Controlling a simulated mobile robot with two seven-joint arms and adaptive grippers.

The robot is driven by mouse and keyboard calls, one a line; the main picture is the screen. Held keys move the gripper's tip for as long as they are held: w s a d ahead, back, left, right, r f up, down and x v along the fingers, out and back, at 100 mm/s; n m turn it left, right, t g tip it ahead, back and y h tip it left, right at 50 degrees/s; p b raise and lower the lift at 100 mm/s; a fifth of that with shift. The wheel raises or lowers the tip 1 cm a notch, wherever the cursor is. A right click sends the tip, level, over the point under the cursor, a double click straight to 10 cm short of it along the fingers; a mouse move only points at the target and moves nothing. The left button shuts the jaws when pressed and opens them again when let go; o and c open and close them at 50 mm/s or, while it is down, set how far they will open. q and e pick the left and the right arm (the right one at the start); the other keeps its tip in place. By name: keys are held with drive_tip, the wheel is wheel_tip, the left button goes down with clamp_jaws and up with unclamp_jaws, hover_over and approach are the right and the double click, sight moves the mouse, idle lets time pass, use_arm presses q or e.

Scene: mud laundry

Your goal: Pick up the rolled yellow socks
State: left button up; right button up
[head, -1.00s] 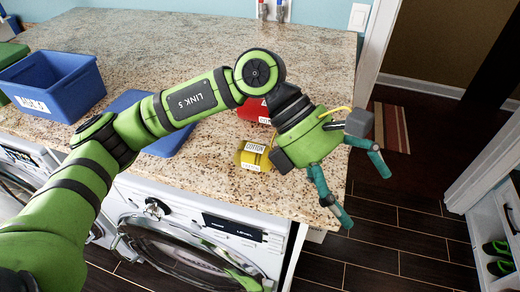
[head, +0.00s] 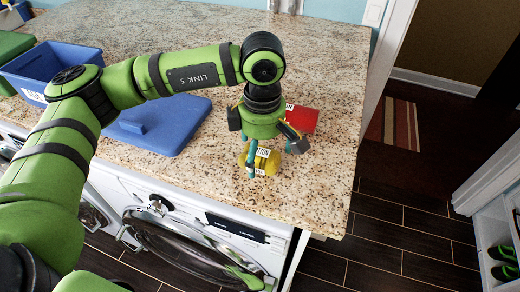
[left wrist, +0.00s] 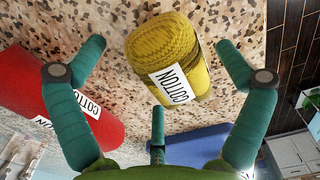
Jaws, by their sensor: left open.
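The rolled yellow socks (head: 262,160) with a white COTTON label lie on the granite counter near its front edge. They also show in the left wrist view (left wrist: 165,50), between the spread teal fingers and apart from them. My left gripper (head: 262,165) points down above the socks, and in the head view it hides part of them. It is open and empty; its three fingers show in the left wrist view (left wrist: 158,85). My right gripper is not in view.
A red roll (head: 303,119) with a white label lies just behind the socks, also in the left wrist view (left wrist: 60,105). A blue lid (head: 160,125) lies flat to the left. A blue bin (head: 50,66) stands farther left. The counter's right part is clear.

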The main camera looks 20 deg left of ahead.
use_arm(q)
drive_tip(key=shift+f, duration=0.4)
drive_tip(key=c, duration=1.2)
